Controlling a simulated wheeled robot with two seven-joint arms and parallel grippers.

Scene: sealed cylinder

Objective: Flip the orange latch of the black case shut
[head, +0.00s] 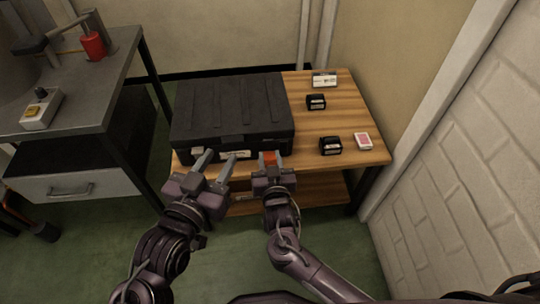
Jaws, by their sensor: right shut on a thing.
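The black case (232,108) lies closed on the wooden table (350,112), with its front side toward me. The orange latch (269,156) is on the right part of the case's front. My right gripper (270,160) is at the latch, with a finger on each side of it, shut on it. The fingers hide part of the latch, so its exact angle is hard to tell. My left gripper (220,158) is open, its fingers apart, in front of the left part of the case's front. Nothing shows between its fingers.
Two small black boxes (330,146) (316,101), a red and white pack (362,141) and a white and dark item (324,79) stand on the table right of the case. A grey workbench (85,85) is at left, a white brick wall (450,150) at right.

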